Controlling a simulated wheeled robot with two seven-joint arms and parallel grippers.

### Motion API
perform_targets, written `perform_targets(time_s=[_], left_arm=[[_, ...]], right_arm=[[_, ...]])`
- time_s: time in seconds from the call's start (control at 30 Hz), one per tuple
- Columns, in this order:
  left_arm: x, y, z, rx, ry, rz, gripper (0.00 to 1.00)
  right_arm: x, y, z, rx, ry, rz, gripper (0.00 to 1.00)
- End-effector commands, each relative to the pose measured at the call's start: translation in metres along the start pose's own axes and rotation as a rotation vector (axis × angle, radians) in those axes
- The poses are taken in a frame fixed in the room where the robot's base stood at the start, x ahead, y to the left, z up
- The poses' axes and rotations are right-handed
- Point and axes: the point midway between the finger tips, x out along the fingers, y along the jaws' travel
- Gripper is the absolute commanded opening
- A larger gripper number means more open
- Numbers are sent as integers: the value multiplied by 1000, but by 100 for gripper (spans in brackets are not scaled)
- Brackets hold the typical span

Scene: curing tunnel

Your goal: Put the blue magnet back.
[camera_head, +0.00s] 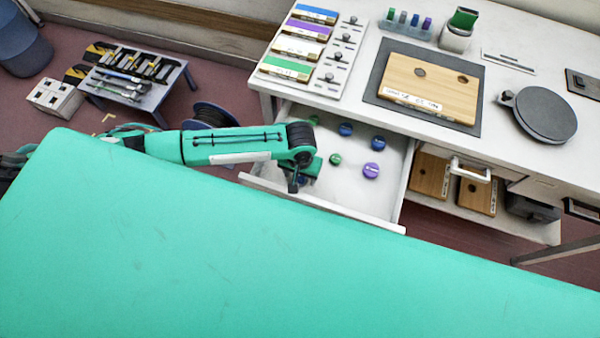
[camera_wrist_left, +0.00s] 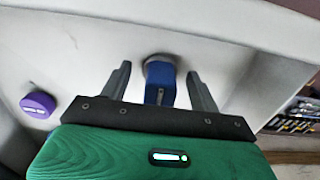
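A white drawer (camera_head: 325,197) stands pulled out below the desk, with several round magnets in it. Two blue magnets, one farther back (camera_head: 346,129) and one to its right (camera_head: 378,143), lie clear of my arm. My left gripper (camera_head: 301,182) is inside the drawer near its front left. In the left wrist view the gripper (camera_wrist_left: 159,72) is open. A blue magnet (camera_wrist_left: 160,83) stands between its fingers, with gaps on both sides. In the head view this magnet is mostly hidden by the gripper. My right gripper is not in view.
A purple magnet (camera_head: 371,170) and a green magnet (camera_head: 335,159) lie in the drawer. On the desk are a wooden block (camera_head: 432,87) on a dark mat, colour-labelled boxes (camera_head: 285,68), a pegged strip (camera_head: 341,60) and a round dark plate (camera_head: 546,113).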

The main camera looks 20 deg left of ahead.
Motion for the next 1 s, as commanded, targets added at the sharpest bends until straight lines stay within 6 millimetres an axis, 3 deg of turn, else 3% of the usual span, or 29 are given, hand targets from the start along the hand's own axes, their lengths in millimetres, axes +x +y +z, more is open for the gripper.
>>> perform_targets(time_s=[0.33,0.8,1.0], left_arm=[[-11,0,-1,1,2,1,62],[-104,0,-1,1,3,2,62],[-121,0,0,-1,1,0,62]], right_arm=[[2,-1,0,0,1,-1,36],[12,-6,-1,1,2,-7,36],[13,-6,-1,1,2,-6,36]])
